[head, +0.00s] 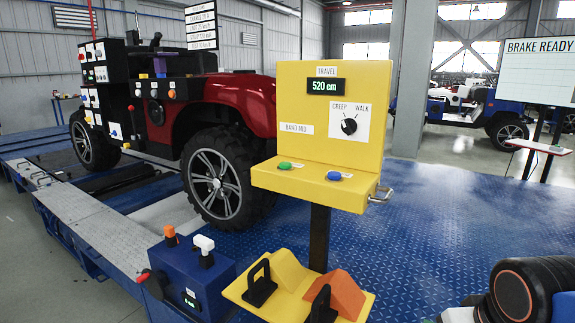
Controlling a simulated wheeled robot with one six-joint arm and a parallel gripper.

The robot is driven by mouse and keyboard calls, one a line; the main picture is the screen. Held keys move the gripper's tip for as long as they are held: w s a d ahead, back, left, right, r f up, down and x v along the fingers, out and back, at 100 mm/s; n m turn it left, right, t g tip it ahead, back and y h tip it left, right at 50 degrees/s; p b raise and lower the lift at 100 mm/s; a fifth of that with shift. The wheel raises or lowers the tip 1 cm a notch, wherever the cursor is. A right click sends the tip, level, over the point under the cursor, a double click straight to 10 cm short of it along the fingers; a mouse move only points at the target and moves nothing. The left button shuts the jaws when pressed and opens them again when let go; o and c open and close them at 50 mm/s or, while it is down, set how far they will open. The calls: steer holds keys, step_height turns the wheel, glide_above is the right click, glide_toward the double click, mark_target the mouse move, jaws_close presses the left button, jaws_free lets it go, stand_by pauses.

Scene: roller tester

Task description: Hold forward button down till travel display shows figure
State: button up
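A yellow control stand (290,103) is in the middle of the head view. Its travel display (325,86), under a "TRAVEL" label, reads 520 cm in green. A black knob (349,126) sits below the words "CREEP" and "WALK". A label reads "BAND MID". Part of my arm shows at the lower right; my gripper is not in view. Nothing touches either button.
A red vehicle (240,100) with a large front wheel stands behind the stand. A blue box (187,280) with orange and white knobs is at lower left. A yellow tray (240,292) with wedge blocks is below the stand. A board (540,72) reads "BRAKE READY". Blue floor is open at right.

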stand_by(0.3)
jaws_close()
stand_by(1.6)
